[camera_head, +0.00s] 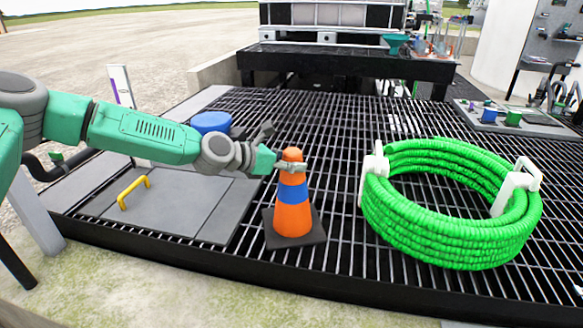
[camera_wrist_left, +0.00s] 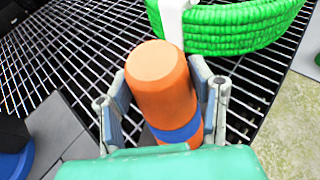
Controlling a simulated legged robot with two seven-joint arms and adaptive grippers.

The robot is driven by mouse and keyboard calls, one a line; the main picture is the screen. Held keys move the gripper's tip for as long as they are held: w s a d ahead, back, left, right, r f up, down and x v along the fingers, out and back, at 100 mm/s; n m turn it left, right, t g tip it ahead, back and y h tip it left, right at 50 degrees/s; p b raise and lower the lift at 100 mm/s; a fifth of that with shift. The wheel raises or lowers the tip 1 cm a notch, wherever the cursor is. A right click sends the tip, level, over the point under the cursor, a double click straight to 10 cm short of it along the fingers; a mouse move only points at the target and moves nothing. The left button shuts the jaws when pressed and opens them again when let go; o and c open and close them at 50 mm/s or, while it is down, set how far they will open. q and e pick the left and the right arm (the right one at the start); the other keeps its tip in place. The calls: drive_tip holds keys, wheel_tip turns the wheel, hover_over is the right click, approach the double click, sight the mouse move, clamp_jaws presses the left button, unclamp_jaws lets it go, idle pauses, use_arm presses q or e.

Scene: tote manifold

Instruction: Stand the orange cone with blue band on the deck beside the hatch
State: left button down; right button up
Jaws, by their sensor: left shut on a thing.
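The orange cone with a blue band (camera_head: 292,212) stands upright on its dark square base on the grated deck (camera_head: 335,130), just right of the hatch. The hatch (camera_head: 180,205) is a grey plate with a yellow handle (camera_head: 133,192). My left gripper (camera_head: 291,166) is shut on the cone near its top. In the left wrist view the cone's orange top (camera_wrist_left: 160,75) sits between the two fingers of my left gripper (camera_wrist_left: 165,110). The cone's base appears to rest on the grating, though contact is hard to confirm. My right gripper is not in view.
A coiled green hose (camera_head: 450,225) with white straps lies on the grating right of the cone. A blue round object (camera_head: 210,122) is behind my left arm. A panel with colored fittings (camera_head: 512,118) is at the far right. Open grating lies behind the cone.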

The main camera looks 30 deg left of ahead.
use_arm(q)
drive_tip(key=c, duration=0.7)
unclamp_jaws()
drive_tip(key=shift+s+a, duration=0.1)
drive_tip(key=p+v, duration=0.5)
drive_tip(key=v, duration=0.7)
